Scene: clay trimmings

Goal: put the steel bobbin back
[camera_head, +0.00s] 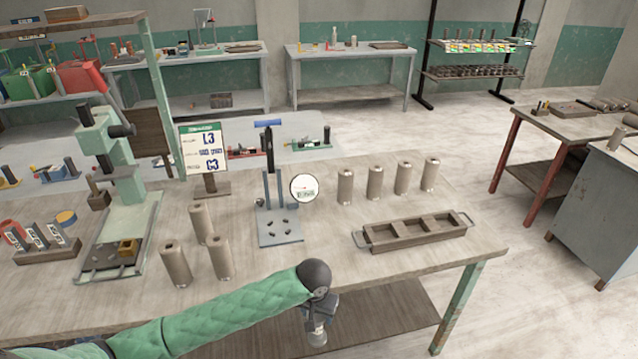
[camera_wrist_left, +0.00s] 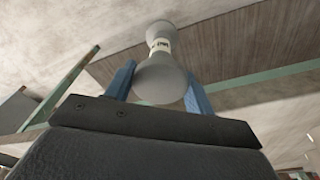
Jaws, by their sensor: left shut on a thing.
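The steel bobbin (camera_wrist_left: 158,76) is grey, flared at both ends, with a printed label around its narrow middle. It sits between the two blue fingers of my left gripper (camera_wrist_left: 160,88), which is shut on it. In the head view, my left gripper (camera_head: 318,306) points down in front of the table's front edge, with the bobbin (camera_head: 316,334) below it, partly hidden by the gripper. A wooden tray (camera_head: 415,243) with three empty-looking compartments and metal end handles stands on the table at right. My right gripper is not in view.
Several metal cylinders stand on the worktable (camera_head: 330,235): a group (camera_head: 176,265) at left and a row (camera_head: 375,182) behind the tray. A small press (camera_head: 279,222), a sign (camera_head: 204,152) and a green machine (camera_head: 125,225) stand there too. A lower shelf (camera_head: 385,318) lies under the table.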

